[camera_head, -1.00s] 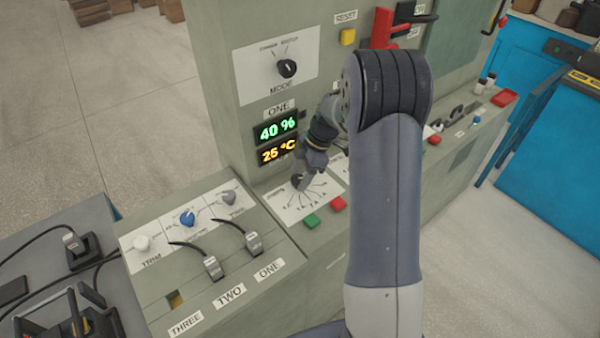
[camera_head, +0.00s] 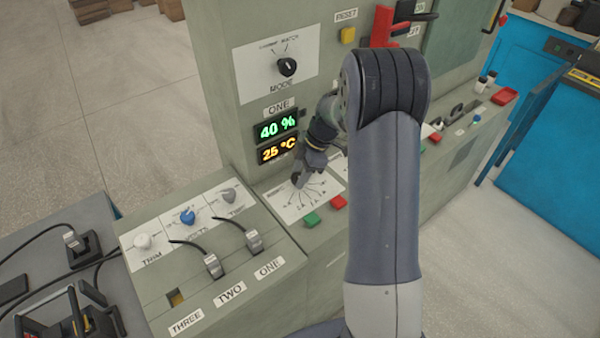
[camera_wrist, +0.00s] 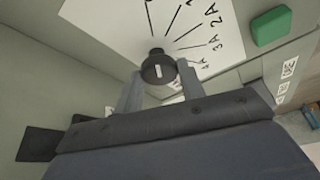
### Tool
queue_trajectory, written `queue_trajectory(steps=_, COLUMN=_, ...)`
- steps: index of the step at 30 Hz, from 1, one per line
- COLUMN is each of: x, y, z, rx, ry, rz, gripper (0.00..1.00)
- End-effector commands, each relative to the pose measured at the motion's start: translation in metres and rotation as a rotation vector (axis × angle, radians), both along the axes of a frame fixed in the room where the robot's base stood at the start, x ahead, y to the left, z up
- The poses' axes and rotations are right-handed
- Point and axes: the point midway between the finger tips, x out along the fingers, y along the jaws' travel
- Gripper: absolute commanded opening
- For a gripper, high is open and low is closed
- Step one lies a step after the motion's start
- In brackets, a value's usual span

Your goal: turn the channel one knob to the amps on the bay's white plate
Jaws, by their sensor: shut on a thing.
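The channel one knob (camera_wrist: 158,68) is black and round with a white mark on its top. It sits on a white dial plate (camera_wrist: 110,18) with black lines and amp labels, of which 2A and 3A are readable. My gripper (camera_wrist: 160,85) is shut on the knob, one finger on each side. In the head view my gripper (camera_head: 301,178) reaches down to the dial plate (camera_head: 318,203), below the ONE display (camera_head: 277,138) reading 40 % and 25 °C. The knob's pointer setting cannot be told. I cannot make out a white plate that gives the amps.
Green (camera_head: 312,220) and red (camera_head: 339,202) buttons lie just in front of the dial. The MODE knob (camera_head: 287,68) is on the upright panel.

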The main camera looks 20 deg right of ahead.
Motion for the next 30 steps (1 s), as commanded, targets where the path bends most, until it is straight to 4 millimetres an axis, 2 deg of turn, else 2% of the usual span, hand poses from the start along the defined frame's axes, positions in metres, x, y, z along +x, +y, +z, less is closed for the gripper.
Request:
queue_trajectory(steps=11, x=-0.0007, y=0.0001, z=-0.0034, rx=0.001, ry=-0.003, rz=-0.119, gripper=0.15)
queue_trajectory(steps=30, x=-0.004, y=0.0021, z=-0.0021, rx=0.001, ry=-0.004, rz=-0.696, gripper=0.15)
